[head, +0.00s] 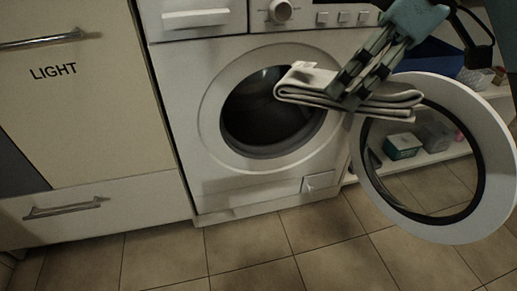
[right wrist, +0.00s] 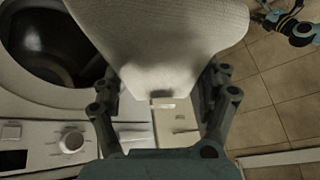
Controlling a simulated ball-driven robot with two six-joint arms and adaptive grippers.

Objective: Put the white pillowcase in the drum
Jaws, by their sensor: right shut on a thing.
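The white pillowcase (head: 305,88) is folded into a flat layered bundle. My right gripper (head: 350,92) is shut on it and holds it in front of the right part of the drum opening. In the right wrist view the pillowcase (right wrist: 165,45) spreads out between the two fingers (right wrist: 160,95). The dark drum (head: 258,115) of the washing machine is open, and the cloth covers the upper right part of its rim. The drum opening also shows at the upper left of the right wrist view (right wrist: 50,40). My left gripper is not in the head view.
The round washer door (head: 490,130) stands swung open to the right, below my right gripper. A cabinet marked LIGHT (head: 90,110) stands left of the machine. Shelves on the right hold a green box (head: 402,146) and a blue bin (head: 432,60). The tiled floor (head: 270,255) in front is clear.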

